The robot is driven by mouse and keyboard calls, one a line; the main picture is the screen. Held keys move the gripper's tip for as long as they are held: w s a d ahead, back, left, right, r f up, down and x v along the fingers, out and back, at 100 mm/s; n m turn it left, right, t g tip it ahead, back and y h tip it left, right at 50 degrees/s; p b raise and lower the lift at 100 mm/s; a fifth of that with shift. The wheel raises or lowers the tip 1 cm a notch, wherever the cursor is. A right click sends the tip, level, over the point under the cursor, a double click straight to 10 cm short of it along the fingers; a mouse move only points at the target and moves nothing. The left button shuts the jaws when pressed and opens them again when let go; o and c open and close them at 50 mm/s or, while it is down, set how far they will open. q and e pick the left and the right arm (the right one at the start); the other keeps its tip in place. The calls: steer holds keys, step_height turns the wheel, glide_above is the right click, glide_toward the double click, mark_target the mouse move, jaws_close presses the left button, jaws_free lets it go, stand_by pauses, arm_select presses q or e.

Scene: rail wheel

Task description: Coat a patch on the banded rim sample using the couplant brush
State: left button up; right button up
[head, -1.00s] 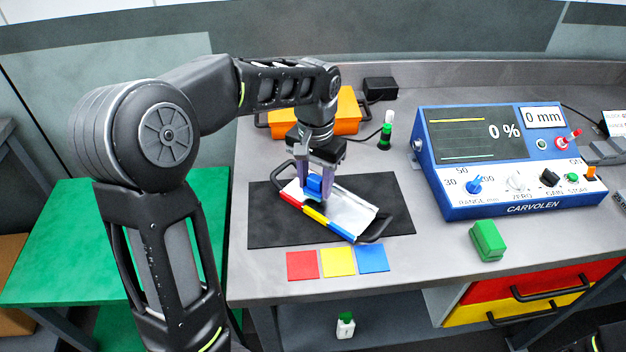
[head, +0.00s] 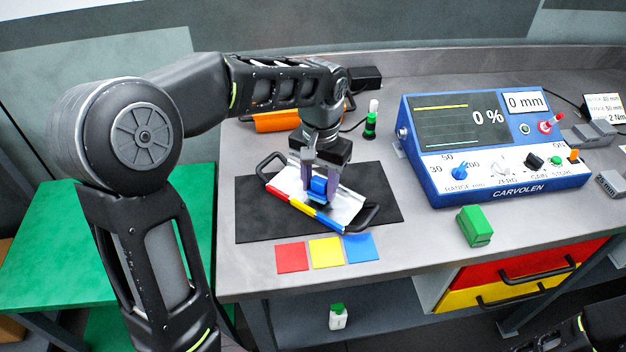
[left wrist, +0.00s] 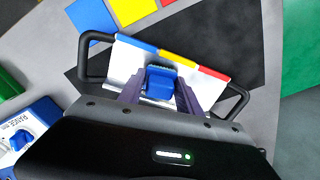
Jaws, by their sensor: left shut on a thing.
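The banded rim sample (head: 345,207) is a silvery plate with a red, yellow and blue band along its front edge and a black handle at each end. It lies slanted on a black mat (head: 262,225). My left gripper (head: 320,188) points down over the sample, shut on the blue couplant brush (head: 319,186). In the left wrist view the brush (left wrist: 160,82) sits between the two fingers, over the plate behind the yellow and blue bands. The bristles are mostly hidden, and I cannot tell whether they touch the plate. No coated patch can be made out.
Red, yellow and blue squares (head: 326,252) lie before the mat. A blue instrument (head: 490,150) reading 0 % and a green block (head: 475,226) are to the right. The bench front is mostly clear.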

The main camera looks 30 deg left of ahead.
arm_select(q)
steer(key=shift+s+d, duration=0.1)
steer(key=shift+d, duration=0.55)
steer(key=shift+d, duration=0.15)
steer(key=shift+s+d+f, duration=0.1)
steer(key=shift+s+d, duration=0.1)
steer(key=shift+d, duration=1.3)
steer(key=shift+d, duration=0.1)
steer(key=shift+s+d+f, duration=0.1)
steer(key=shift+d, duration=0.65)
steer(key=shift+s+d+f, duration=0.1)
steer(key=shift+d, duration=0.6)
steer(key=shift+d+r, duration=0.1)
steer(key=shift+r, duration=0.05)
